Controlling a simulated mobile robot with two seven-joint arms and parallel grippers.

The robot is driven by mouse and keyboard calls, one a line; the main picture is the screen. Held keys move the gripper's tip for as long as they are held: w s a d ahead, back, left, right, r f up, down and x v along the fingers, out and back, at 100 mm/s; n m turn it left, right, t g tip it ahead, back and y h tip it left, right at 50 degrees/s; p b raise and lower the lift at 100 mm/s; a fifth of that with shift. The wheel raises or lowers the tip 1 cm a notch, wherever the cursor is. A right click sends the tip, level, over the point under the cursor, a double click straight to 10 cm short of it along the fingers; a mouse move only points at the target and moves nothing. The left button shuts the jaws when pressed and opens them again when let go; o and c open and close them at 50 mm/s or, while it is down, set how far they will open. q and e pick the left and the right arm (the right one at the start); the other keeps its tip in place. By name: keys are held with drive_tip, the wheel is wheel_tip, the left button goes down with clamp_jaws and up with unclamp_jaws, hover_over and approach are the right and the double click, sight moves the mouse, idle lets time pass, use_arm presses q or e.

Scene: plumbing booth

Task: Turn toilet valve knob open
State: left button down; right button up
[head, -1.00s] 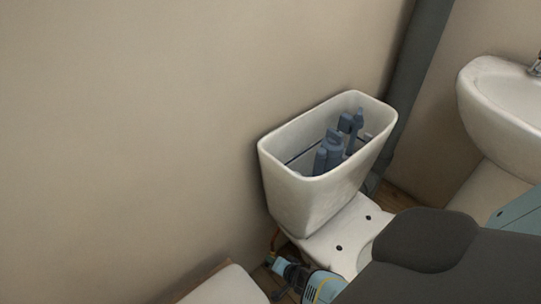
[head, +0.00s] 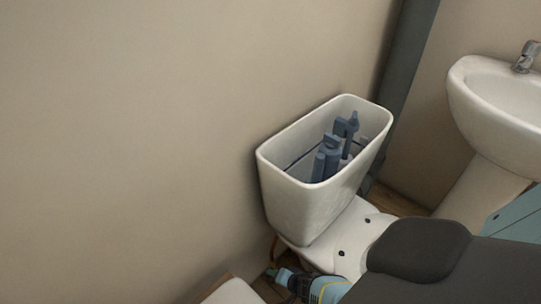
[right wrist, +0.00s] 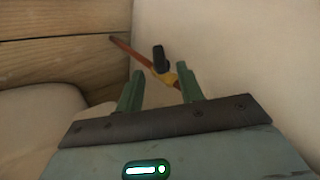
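The valve shows in the right wrist view with a small black knob (right wrist: 160,58) on a brass-coloured body (right wrist: 168,77). A copper-coloured pipe (right wrist: 130,52) runs from it to the upper left. My right gripper (right wrist: 160,72) is open, its two green fingers apart. The knob appears just beyond the fingertips, roughly midway between them; I see no contact. In the head view my right gripper (head: 273,273) is low beside the toilet, left of the bowl, and the knob cannot be made out there. My left gripper is not in view.
The open white cistern (head: 318,205), with blue-grey fittings (head: 334,152) inside, stands above the right gripper. The toilet's white bowl section (head: 345,245) is close on the right. A wall (head: 130,130) lies behind, and a sink (head: 490,105) stands at the right.

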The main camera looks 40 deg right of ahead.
drive_tip(key=b+x, duration=0.2)
drive_tip(key=x, duration=0.1)
drive_tip(key=shift+f, duration=0.25)
drive_tip(key=shift+w+f+b, duration=0.3)
drive_tip(key=shift+w+b, duration=0.15)
drive_tip(key=shift+b, duration=0.1)
drive_tip(key=shift+c, duration=0.5)
drive_tip(key=c, duration=0.7)
drive_tip(key=shift+r, duration=0.1)
